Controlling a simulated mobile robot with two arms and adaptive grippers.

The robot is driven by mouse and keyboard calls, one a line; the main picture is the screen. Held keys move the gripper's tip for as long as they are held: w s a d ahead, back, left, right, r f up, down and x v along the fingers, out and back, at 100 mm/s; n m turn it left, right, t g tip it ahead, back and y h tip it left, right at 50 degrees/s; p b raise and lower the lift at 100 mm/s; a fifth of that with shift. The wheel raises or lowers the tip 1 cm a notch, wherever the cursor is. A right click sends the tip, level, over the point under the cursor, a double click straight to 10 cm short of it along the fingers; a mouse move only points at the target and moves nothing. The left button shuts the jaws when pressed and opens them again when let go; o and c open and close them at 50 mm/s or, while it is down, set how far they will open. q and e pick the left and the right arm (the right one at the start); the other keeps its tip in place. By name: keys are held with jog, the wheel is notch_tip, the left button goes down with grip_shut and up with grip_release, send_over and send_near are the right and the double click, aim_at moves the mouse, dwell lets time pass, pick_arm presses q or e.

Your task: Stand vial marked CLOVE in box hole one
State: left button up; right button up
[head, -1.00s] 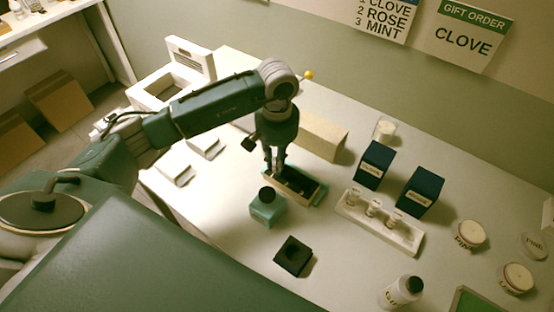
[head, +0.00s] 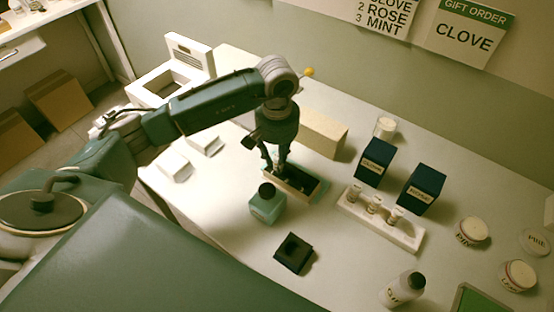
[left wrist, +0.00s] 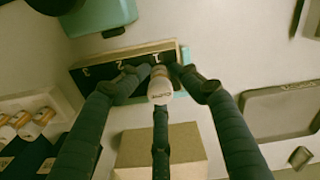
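The dark gift box (head: 310,194) with a pale rim lies mid-table, partly behind my left gripper (head: 275,163). In the left wrist view its dark top (left wrist: 100,69) shows white numerals, with 3 at the left and 1 at the right. A small vial with a pale cap (left wrist: 160,92) stands at the end by numeral 1; its lower end appears to be in the hole, though the contact is hidden. Its lettering is too small to read. The fingers of my left gripper (left wrist: 158,74) are spread on both sides of the vial, seemingly clear of it. My right gripper is not in view.
A white rack (head: 405,238) holds several vials, right of the box. Two navy boxes (head: 375,160) (head: 424,190) stand behind it. A teal bottle (head: 267,204) stands close in front of the gift box. A black holder (head: 294,254) and white bottle (head: 403,288) are nearer.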

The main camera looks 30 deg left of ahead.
aim_at(277, 156)
pick_arm(q)
jog(key=shift+s+f, duration=0.3)
jog(key=shift+f, duration=0.05)
jog(key=shift+r+p, duration=0.2)
jog(key=shift+p, duration=0.15)
jog(key=shift+r+p, duration=0.45)
jog(key=shift+p, duration=0.1)
jog(key=shift+w+r+b, duration=0.3)
jog(key=shift+r+b, duration=0.15)
jog(key=shift+b, duration=0.3)
notch_tip(277, 156, up, 10)
jog(key=b, duration=0.2)
jog(key=shift+b, duration=0.35)
jog(key=shift+r, duration=0.5)
